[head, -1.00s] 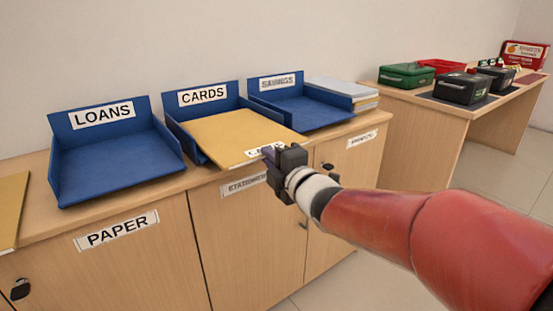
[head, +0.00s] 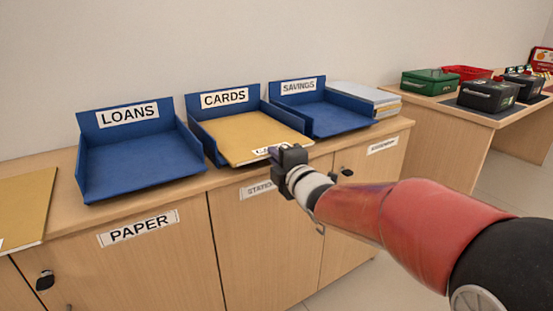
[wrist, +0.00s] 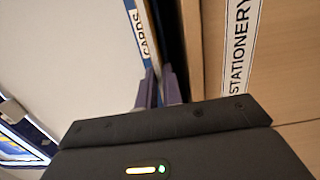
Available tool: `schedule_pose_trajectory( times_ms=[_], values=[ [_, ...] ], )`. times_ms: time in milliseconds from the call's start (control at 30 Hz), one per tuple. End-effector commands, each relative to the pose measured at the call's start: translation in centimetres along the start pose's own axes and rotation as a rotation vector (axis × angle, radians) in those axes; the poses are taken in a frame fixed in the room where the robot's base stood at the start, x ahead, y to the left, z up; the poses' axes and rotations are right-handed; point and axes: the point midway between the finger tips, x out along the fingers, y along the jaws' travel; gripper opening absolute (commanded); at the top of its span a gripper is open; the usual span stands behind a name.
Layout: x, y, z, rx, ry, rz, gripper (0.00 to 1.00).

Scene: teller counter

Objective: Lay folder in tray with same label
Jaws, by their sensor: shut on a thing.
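The tan folder (head: 250,136) lies within the blue CARDS tray (head: 196,120), roughly flat, its front edge at the tray's open front. Its front label is partly hidden by my gripper in the head view; the wrist view shows CARDS on the label (wrist: 143,32). My gripper (head: 277,153) is shut on the folder's front edge near its right corner. In the wrist view the fingers (wrist: 158,88) pinch that edge. Whether the folder rests fully on the tray floor is hard to tell.
The empty blue LOANS tray (head: 140,165) stands left, and the empty SAVINGS tray (head: 335,118) right. Another tan folder (head: 25,205) lies at far left. A stack of papers (head: 365,97) is beyond SAVINGS. A desk with cash boxes (head: 487,95) stands at right.

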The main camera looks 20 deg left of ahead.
Motion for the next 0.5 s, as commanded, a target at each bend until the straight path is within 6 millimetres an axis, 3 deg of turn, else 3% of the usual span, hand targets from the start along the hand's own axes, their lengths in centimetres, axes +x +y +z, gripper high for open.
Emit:
schedule_pose_trajectory(
  times_ms=[433,467,500],
  values=[
    [-0.01,0.11,-0.01,0.000,0.000,0.002,0.00],
    [-0.01,0.11,-0.01,0.000,0.000,0.002,0.12],
    [-0.01,0.11,-0.01,0.000,0.000,0.002,0.17]
  ],
)
